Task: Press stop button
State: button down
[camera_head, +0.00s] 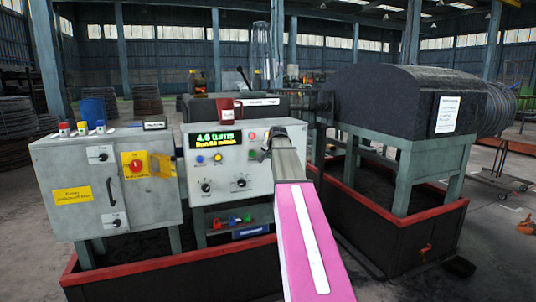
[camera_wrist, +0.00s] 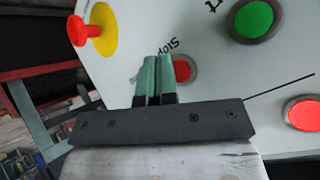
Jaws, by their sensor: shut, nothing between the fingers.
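A red button (camera_wrist: 183,69) in a grey ring sits on the pale panel (camera_wrist: 215,75) in the wrist view. Printed text beginning "Stop" is beside it, partly hidden by my fingers. My gripper (camera_wrist: 155,65) has its green fingers pressed together, in front of the panel and just left of this button, covering part of its ring. I cannot tell whether the fingertips touch the panel. In the head view my gripper (camera_head: 267,144) is at the right side of the grey control box (camera_head: 225,178), hiding part of its face.
A red mushroom knob (camera_wrist: 85,31) on a yellow disc, a green button (camera_wrist: 253,20) and a lit red button (camera_wrist: 303,113) surround the fingers. A display (camera_head: 214,139) reads "4.6 turns". A grey cabinet (camera_head: 75,170) stands left; a dark covered machine (camera_head: 400,98) stands right.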

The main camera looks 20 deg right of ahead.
jog(key=shift+w, duration=0.85)
dwell(1.1)
jog(key=shift+s, duration=1)
jog(key=s, duration=0.4)
jog(key=shift+s+d, duration=0.1)
jog(key=shift+s, duration=0.25)
dwell(0.5)
